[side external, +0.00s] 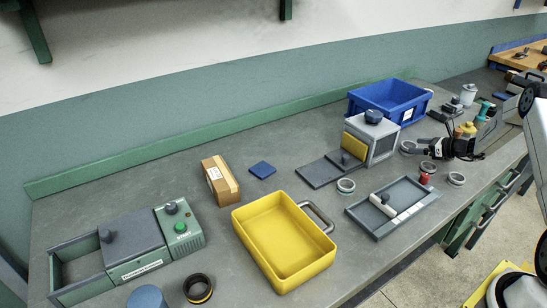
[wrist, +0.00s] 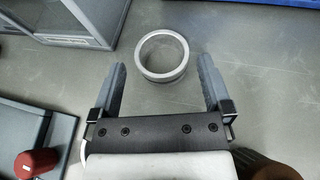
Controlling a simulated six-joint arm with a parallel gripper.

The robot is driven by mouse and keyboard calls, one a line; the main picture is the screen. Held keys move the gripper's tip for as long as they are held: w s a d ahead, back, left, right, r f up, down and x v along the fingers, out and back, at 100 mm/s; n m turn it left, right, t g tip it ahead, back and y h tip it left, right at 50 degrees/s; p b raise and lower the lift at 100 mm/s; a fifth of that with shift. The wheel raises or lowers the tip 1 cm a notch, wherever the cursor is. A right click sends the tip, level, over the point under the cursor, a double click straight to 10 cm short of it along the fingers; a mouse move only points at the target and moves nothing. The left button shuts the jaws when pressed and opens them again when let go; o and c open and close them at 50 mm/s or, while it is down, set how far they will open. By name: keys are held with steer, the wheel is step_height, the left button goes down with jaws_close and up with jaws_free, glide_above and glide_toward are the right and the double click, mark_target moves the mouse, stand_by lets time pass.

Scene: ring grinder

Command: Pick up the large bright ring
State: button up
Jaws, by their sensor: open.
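A bright silvery ring (wrist: 162,78) lies flat on the grey bench in the wrist view. My gripper (wrist: 161,66) is open and empty, with one finger to each side of the ring and a gap on both sides. In the side view my gripper (side external: 428,150) is low over the bench, just right of that ring (side external: 402,151), between the grey machine and the dark arm parts. Finger height above the bench is unclear.
A grey box-shaped machine (side external: 384,152) and a blue bin (side external: 373,103) stand behind the ring. A red-topped part (wrist: 36,162) and a grey tray (side external: 374,229) are close by. A yellow bin (side external: 270,274) is further left. Bottles crowd the right.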

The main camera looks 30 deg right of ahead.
mark_target(410, 145)
steer(key=shift+x, duration=1.85)
steer(key=c, duration=1.2)
